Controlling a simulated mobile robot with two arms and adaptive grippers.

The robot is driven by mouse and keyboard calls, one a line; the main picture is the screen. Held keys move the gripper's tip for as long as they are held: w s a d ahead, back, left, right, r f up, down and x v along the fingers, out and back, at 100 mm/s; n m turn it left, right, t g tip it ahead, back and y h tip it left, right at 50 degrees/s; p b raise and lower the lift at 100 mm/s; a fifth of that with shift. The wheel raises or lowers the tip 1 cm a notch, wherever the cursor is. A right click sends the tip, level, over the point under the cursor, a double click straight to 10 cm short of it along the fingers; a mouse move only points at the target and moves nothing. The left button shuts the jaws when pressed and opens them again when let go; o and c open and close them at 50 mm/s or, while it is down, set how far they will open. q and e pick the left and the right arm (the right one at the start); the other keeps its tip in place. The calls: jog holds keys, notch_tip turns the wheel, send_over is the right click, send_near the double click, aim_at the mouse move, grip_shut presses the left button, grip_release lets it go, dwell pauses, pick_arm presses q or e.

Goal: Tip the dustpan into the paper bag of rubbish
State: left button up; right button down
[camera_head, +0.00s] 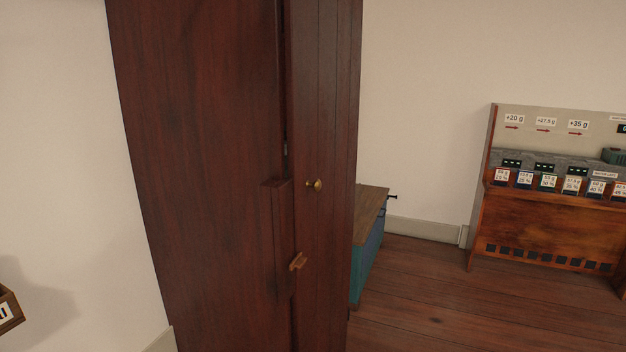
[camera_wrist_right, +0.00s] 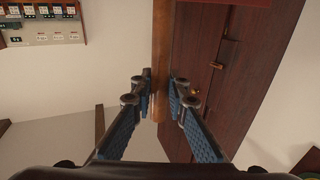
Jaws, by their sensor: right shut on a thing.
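My right gripper (camera_wrist_right: 160,92) shows only in the right wrist view. Its two blue-padded fingers are closed on a brown wooden bar (camera_wrist_right: 162,45), which runs up and out of the top of the picture. I cannot tell whether this bar is part of the dustpan, as no pan is clearly visible. No paper bag of rubbish shows in either view. My left gripper is in neither view.
A tall dark-red wooden cabinet (camera_head: 215,150) with a brass knob (camera_head: 315,184) fills the middle of the head view. Behind it stands a teal chest with a wooden top (camera_head: 368,207). A labelled wooden rack (camera_head: 540,225) is at right. Plank floor (camera_head: 430,280) between is clear.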

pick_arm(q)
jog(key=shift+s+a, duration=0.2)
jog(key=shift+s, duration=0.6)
pick_arm(e)
jog(key=shift+r, duration=0.25)
